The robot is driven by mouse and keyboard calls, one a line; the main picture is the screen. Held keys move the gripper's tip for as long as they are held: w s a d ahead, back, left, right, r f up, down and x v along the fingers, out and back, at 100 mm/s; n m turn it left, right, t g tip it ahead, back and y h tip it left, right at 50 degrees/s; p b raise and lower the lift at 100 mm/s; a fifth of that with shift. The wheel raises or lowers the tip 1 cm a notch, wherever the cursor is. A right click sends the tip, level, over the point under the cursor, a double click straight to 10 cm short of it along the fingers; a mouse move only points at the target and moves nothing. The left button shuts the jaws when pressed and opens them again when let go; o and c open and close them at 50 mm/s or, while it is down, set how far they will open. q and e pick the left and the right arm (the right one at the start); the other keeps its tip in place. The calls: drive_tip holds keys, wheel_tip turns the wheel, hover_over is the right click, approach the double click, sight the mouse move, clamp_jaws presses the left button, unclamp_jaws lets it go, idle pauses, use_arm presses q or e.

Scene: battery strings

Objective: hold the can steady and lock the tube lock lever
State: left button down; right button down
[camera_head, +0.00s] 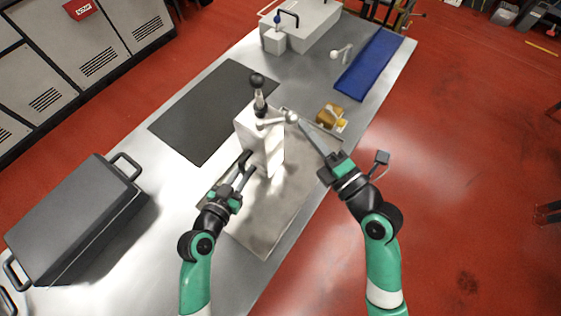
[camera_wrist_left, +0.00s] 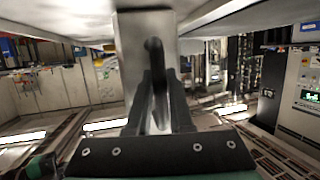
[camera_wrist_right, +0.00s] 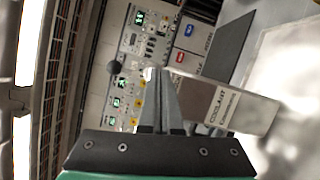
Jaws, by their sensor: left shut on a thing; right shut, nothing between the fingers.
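The white coolant can (camera_head: 268,150) stands upright on a shallow metal tray (camera_head: 278,215); its lettered side shows in the right wrist view (camera_wrist_right: 245,108). A pale lever (camera_head: 275,122) with a ball end sits at the top of the can, pointing right. My left gripper (camera_head: 247,168) is at the can's near left side, shut on the dark can handle (camera_wrist_left: 153,55) in the left wrist view. My right gripper (camera_head: 302,124) is shut and empty, its tips beside the lever's ball end; I cannot tell if they touch.
A black mat (camera_head: 210,110) lies behind left, a dark lidded box (camera_head: 75,220) at left. A brown-yellow object (camera_head: 330,116) lies right of the can. A blue mat (camera_head: 370,63) and white box (camera_head: 312,25) are farther back.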

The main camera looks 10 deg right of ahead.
use_arm(q)
drive_tip(key=shift+f, duration=0.15)
use_arm(e)
drive_tip(key=shift+w+d, duration=0.1)
drive_tip(key=shift+w, duration=0.05)
use_arm(q)
drive_tip(key=shift+a, duration=0.1)
idle(0.4)
use_arm(e)
drive_tip(key=s+d+f, duration=0.1)
drive_tip(key=s+d, duration=0.5)
drive_tip(key=d, duration=0.3)
drive_tip(key=shift+s+d, duration=0.2)
drive_tip(key=shift+d, duration=0.1)
drive_tip(key=shift+f, duration=0.1)
use_arm(q)
drive_tip(key=c, duration=0.7)
unclamp_jaws()
